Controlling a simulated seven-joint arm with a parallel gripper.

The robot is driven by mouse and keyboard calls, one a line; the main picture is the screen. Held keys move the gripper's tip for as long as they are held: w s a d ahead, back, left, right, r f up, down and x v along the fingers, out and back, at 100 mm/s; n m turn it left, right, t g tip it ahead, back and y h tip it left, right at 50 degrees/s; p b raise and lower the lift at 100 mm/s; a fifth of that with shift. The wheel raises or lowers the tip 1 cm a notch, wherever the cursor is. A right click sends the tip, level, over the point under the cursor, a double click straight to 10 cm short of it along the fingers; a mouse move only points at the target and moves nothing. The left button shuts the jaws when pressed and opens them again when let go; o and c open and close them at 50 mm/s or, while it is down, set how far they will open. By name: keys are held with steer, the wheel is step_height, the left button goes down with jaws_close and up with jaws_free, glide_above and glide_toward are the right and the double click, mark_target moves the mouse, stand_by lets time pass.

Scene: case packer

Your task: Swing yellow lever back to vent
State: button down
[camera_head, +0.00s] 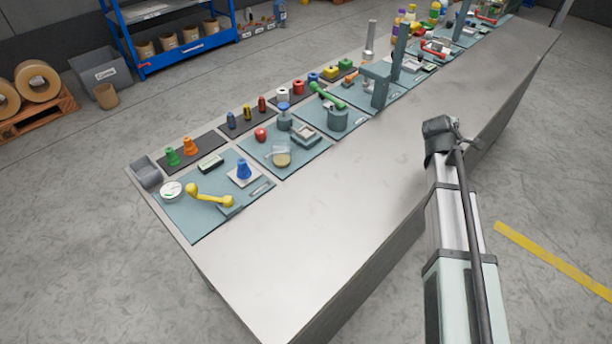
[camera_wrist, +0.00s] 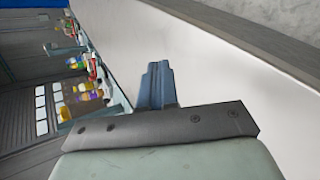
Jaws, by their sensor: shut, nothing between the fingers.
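The yellow lever (camera_head: 209,196) is on the nearest teal mat, at the left end of the long bench. Its knob end points left, towards a white round dial (camera_head: 171,190), and its other end sits by a small grey-teal block. My gripper (camera_wrist: 158,70) shows in the wrist view with its blue-grey fingers together and nothing between them. It is over bare bench top, well apart from the lever. The lever is not visible in the wrist view. In the head view my arm stands at the right, and its fingers cannot be made out.
A blue cone-shaped piece (camera_head: 243,171) stands on a pale plate just behind the lever. Orange and green pieces (camera_head: 189,147) and a grey bin (camera_head: 146,171) are further back. More stations with posts line the bench. The bench's front strip (camera_head: 330,230) is clear.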

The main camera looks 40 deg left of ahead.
steer(key=s+a+r+n+t+y, duration=0.1)
steer(key=s+a+r+n, duration=0.15)
steer(key=s+a, duration=0.7)
steer(key=s+a+r+n+y, duration=0.2)
steer(key=s+a+n, duration=0.3)
steer(key=a, duration=0.7)
steer(key=s+a+r+n+t+y, duration=0.1)
steer(key=s+a+r+n, duration=0.2)
steer(key=s+a, duration=0.7)
steer(key=s+a+r+n+y, duration=0.25)
steer(key=s+a, duration=0.35)
steer(key=s, duration=0.7)
steer(key=s+a+r+n+g+y, duration=0.15)
steer(key=s+a+r+n, duration=0.35)
steer(key=s, duration=0.9)
steer(key=s+a+n+t+y, duration=0.1)
steer(key=s+a+n+y, duration=0.2)
steer(key=s+a, duration=0.7)
steer(key=s+d+f+t+h, duration=0.1)
steer(key=s+d+f, duration=0.4)
steer(key=d, duration=0.3)
steer(key=s+d+f+m+t+h, duration=0.1)
steer(key=s+d+f, duration=0.4)
steer(key=s+d, duration=0.2)
steer(key=s+d+f+m+t+h, duration=0.1)
steer(key=s+d+f, duration=0.4)
steer(key=d, duration=0.3)
steer(key=shift+s+d+h, duration=0.3)
steer(key=shift+s+h, duration=0.1)
steer(key=shift+s, duration=0.25)
